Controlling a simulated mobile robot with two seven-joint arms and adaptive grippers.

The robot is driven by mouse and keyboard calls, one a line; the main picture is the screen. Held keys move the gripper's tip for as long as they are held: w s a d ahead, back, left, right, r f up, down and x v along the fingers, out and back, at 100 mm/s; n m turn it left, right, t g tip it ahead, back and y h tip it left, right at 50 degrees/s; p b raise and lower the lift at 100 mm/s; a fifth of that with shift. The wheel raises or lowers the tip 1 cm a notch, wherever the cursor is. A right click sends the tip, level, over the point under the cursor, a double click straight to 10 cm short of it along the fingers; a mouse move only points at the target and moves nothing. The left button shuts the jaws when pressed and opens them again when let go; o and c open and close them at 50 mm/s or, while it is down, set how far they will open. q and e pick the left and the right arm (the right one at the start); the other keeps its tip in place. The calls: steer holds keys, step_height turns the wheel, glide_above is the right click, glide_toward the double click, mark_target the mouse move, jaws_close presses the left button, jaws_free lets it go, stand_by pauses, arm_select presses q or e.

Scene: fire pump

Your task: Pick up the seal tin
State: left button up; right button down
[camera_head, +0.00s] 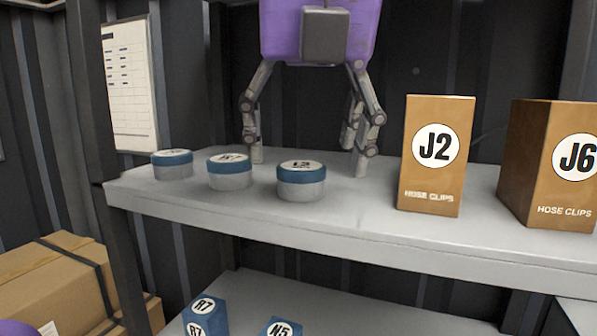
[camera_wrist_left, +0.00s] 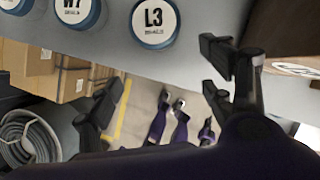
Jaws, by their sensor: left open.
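Three round grey tins with blue-rimmed white lids stand in a row on the upper shelf (camera_head: 370,225): a left tin (camera_head: 172,170), a middle tin (camera_head: 230,178) and the L3 tin (camera_head: 301,187). The L3 tin also shows in the left wrist view (camera_wrist_left: 154,22), beside the W7 tin (camera_wrist_left: 80,12). The small print under the codes is too fine to read surely, so I cannot tell which is the seal tin. My left gripper (camera_head: 310,160) is open and empty, its fingers pointing down. In the wrist view its fingers (camera_wrist_left: 165,68) are apart from the L3 tin. My right gripper is not seen.
The J2 hose clips box (camera_head: 433,180) and the J6 box (camera_head: 545,165) stand right of the tins. Blue boxes (camera_head: 205,316) sit on a lower shelf. Strapped cartons (camera_head: 55,285) are at the lower left. A dark post (camera_head: 90,90) rises at the shelf's left end.

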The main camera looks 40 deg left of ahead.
mark_target(301, 167)
arm_select(q)
steer(key=w+a, duration=0.2)
steer(key=shift+w, duration=0.3)
steer(key=shift+w+a, duration=0.35)
steer(key=shift+w+a+p, duration=0.2)
steer(key=shift+p, duration=0.1)
steer(key=x, duration=0.5)
steer(key=shift+w+r, duration=0.1)
steer(key=shift+p, duration=0.3)
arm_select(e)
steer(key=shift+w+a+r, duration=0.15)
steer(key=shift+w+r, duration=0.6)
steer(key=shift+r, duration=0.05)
